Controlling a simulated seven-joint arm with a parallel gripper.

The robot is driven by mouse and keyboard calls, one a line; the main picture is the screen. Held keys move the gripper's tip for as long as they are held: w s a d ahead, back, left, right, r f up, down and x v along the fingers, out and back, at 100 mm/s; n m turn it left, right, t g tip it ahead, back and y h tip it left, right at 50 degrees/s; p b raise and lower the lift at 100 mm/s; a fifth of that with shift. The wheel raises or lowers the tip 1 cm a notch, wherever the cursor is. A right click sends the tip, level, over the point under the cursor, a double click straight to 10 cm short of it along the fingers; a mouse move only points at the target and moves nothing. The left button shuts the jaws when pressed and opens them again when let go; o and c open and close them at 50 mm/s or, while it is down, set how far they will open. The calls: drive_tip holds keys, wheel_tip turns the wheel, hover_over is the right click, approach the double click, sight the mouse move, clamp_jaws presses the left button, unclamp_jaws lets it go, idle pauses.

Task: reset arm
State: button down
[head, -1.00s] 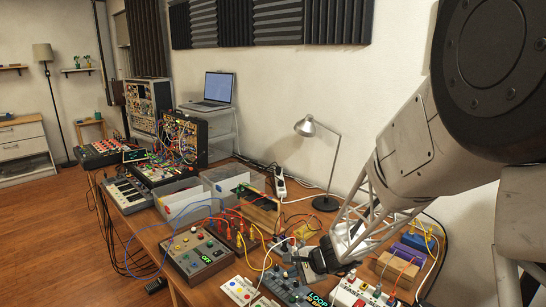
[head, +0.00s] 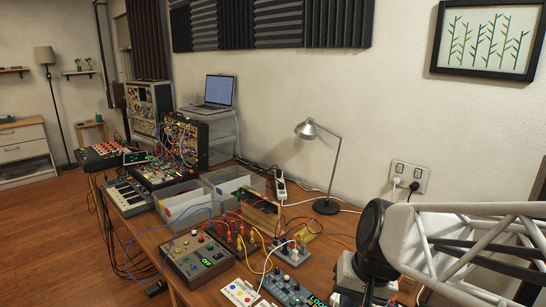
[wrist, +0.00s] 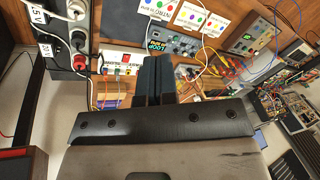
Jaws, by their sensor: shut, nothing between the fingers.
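The task names only my arm. My arm shows in the head view at the lower right, with a round dark joint cap and a pale lattice link reaching to the right edge. I cannot make out my fingertips in the head view. In the wrist view my gripper (wrist: 153,62) has its dark fingers together, with nothing between them. The fingers point over the equipment on the bench, apart from it as far as I can tell. The looper box (wrist: 172,40), marked LOOP, lies just beyond the fingertips; it also shows in the head view (head: 286,289).
The wooden bench (head: 212,297) is crowded with a grey control box (head: 198,257), clear bins (head: 183,202), a desk lamp (head: 325,205) and loose cables. A laptop (head: 215,93) stands farther back. A wall outlet (head: 408,176) with plugs is near my arm. Open floor lies left.

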drive_tip(key=s+d+r+n+h, duration=0.2)
drive_tip(key=s+d, duration=0.2)
drive_tip(key=s, duration=0.3)
drive_tip(key=shift+s+d+r+t+h, duration=0.2)
drive_tip(key=shift+r+t+h, duration=0.1)
drive_tip(key=shift+h, duration=0.1)
idle(0.7)
